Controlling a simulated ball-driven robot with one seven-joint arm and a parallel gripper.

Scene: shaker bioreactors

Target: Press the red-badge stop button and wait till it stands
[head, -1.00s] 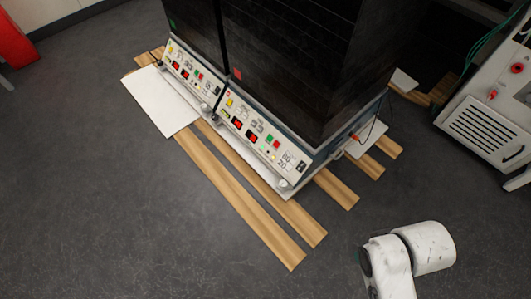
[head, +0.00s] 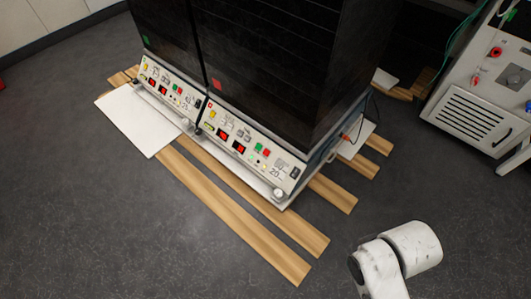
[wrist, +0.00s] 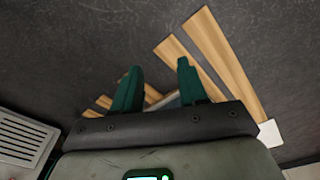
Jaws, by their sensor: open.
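Two dark shaker units stand side by side on wooden slats. The right unit (head: 275,70) bears a red badge (head: 217,84); the left unit (head: 160,25) bears a green badge (head: 146,40). The red-badge unit's sloped white front panel has red displays, a green button (head: 259,147) and a red button (head: 266,153) beside it; its labels are too small to read. In the wrist view my gripper (wrist: 159,66) is open and empty, its green fingers apart above the floor and slats. It is out of the head view, and nothing shows it touching the panel.
A white board (head: 140,120) lies before the left unit. Wooden slats (head: 250,220) stick out over the floor in front. A white machine with a vent grille (head: 475,115) stands at the right. The dark floor (head: 100,220) at the front left is clear.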

